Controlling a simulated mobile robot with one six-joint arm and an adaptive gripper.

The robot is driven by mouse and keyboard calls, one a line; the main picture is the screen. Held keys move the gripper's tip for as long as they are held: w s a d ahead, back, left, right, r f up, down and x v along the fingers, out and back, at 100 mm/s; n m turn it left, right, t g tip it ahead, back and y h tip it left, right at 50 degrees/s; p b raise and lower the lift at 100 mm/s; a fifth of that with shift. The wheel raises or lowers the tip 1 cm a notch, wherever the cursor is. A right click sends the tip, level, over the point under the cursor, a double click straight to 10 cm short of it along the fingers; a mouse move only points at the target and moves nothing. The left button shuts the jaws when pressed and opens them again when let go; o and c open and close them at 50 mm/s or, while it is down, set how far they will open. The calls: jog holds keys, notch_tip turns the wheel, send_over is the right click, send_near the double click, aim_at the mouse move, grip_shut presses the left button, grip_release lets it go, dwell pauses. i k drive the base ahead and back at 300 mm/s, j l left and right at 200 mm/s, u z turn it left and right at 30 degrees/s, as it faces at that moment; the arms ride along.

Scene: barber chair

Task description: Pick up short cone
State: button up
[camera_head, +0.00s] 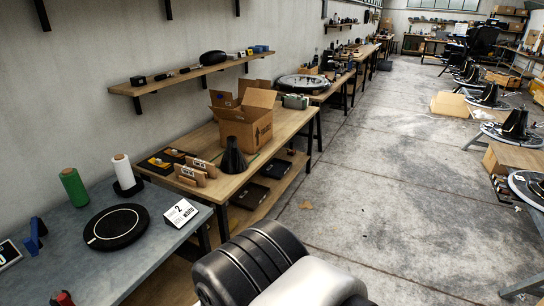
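A black cone (233,157) with a wide base and narrow top stands upright on the wooden workbench (206,134), near its right front edge. A green tapered spool (73,187) and a white tapered spool (124,172) stand upright on the grey table to the left; the white one has a black base. The black cone stands clear of both. Part of my own arm, dark and white, fills the bottom centre. My gripper's fingers do not show.
An open cardboard box (247,122) stands just behind the cone. Wooden clipboard holders (191,176) are to its left. The grey table (167,238) carries a black disc (116,226) and a "2" sign (181,213). The concrete floor (390,180) to the right is mostly clear.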

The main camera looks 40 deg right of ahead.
aim_at(233, 162)
jog(key=z, duration=1)
jog(key=i+u, duration=0.1)
jog(key=u, duration=0.45)
jog(key=i+l+u, duration=0.35)
jog(key=i+l, duration=0.35)
jog(key=i+l+u, duration=0.2)
jog(key=l, duration=0.25)
jog(key=i+l+u, duration=0.15)
jog(key=i+l, duration=0.25)
jog(key=i+l+u, duration=0.2)
jog(key=l, duration=0.35)
jog(key=i+l, duration=0.35)
jog(key=l, duration=0.2)
